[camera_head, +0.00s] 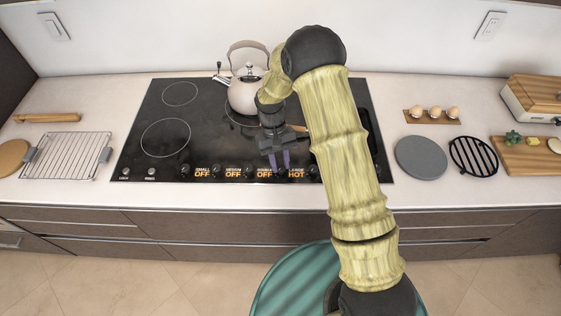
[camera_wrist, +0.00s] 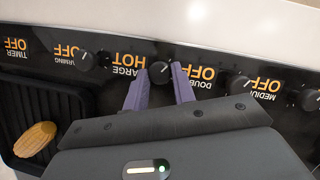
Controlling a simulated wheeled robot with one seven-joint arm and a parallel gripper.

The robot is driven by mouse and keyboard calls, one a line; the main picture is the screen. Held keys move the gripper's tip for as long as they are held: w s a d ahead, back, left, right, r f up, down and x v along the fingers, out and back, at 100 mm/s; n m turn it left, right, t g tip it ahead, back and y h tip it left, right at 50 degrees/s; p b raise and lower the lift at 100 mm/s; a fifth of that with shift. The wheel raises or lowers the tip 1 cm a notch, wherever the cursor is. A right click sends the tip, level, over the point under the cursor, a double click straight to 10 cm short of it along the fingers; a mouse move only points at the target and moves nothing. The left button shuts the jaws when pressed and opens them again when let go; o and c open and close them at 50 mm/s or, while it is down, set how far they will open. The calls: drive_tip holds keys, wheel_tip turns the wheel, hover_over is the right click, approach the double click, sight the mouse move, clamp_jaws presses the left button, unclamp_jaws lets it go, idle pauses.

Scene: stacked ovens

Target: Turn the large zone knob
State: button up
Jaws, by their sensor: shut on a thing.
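The large zone knob (camera_wrist: 160,72) is a small black round knob with a light pointer line, on the front strip of the black cooktop (camera_head: 150,112). In the wrist view it stands beside the orange text LARGE HOT (camera_wrist: 128,65). My gripper (camera_wrist: 159,70) has its two purple fingers on either side of this knob and is shut on it. In the head view my gripper (camera_head: 279,162) reaches down to the cooktop's front edge, and the knob is mostly hidden by the fingers.
Neighbouring knobs, such as the double zone knob (camera_wrist: 238,85) and the warming knob (camera_wrist: 85,57), sit close on both sides, with labels reading OFF. A kettle (camera_head: 243,92) stands at the back of the cooktop. A ribbed black pan (camera_wrist: 62,103) lies beside the controls.

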idle(1.1)
drive_tip(key=o, duration=1)
drive_tip(key=b+v, duration=0.1)
drive_tip(key=v, duration=0.7)
drive_tip(key=b+v, duration=0.2)
drive_tip(key=v, duration=0.7)
drive_tip(key=shift+a+r, duration=0.2)
drive_tip(key=shift+a, duration=0.05)
